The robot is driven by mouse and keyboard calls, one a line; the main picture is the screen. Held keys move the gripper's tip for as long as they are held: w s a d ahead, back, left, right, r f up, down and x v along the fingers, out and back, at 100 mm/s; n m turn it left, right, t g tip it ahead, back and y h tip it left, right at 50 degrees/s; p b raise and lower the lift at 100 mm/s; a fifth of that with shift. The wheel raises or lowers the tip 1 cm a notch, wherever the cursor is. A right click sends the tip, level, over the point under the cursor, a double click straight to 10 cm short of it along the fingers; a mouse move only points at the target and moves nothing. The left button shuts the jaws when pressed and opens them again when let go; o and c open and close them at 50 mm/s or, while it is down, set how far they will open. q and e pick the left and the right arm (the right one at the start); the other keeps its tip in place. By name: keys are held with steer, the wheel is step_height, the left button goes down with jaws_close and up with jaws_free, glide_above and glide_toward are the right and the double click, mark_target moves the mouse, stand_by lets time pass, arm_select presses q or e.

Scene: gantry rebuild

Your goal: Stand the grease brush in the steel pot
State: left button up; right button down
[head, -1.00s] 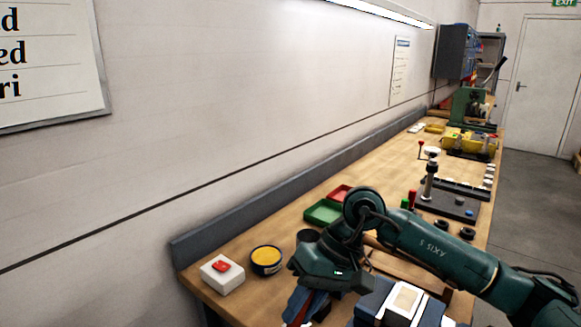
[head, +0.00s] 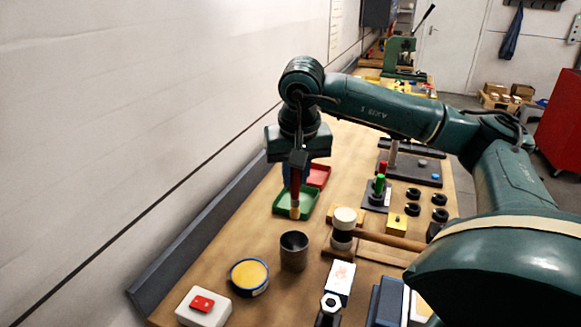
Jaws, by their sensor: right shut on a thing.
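My right gripper (head: 296,165) points down over the bench, shut on the grease brush (head: 295,194). The brush hangs roughly upright, its red handle between the fingers and its pale tan tip downward. The fingers hide the upper part of the handle. The steel pot (head: 293,256) is a grey open cylinder standing upright on the bench; its dark mouth shows nothing in it. In the picture the brush tip is just above and beyond the pot's rim, apart from it, in front of the green tray. My left gripper is not in view.
A green tray (head: 283,207) and red tray (head: 318,177) lie behind the pot. A yellow-filled tin (head: 249,275) and a red-button box (head: 204,305) stand front left. A mallet (head: 344,226) with a wooden handle lies right of the pot. The wall borders the bench's left.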

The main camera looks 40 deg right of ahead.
mark_target(295, 206)
steer(key=shift+x, duration=1.1)
steer(key=shift+s+a+f+b, duration=0.1)
steer(key=shift+s+f+b, duration=0.1)
steer(key=shift+f+b, duration=0.5)
steer(key=shift+b+x, duration=0.45)
steer(key=shift+x, duration=0.3)
step_height(295, 206, down, 3)
steer(key=shift+s+a+r+b, duration=0.1)
steer(key=shift+a+b, duration=0.05)
steer(key=shift+b, duration=1)
steer(key=b+x, duration=0.1)
steer(key=x, duration=0.1)
steer(key=b+x, duration=0.1)
steer(key=shift+s+a+b, duration=0.15)
steer(key=shift+s+b, duration=0.1)
steer(key=shift+b, duration=0.05)
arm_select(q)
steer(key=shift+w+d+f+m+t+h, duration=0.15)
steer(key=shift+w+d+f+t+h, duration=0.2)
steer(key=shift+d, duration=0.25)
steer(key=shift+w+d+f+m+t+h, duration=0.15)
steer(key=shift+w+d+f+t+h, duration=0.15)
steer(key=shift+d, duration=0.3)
arm_select(e)
steer(key=shift+f, duration=0.35)
steer(key=c, duration=1.2)
jaws_free()
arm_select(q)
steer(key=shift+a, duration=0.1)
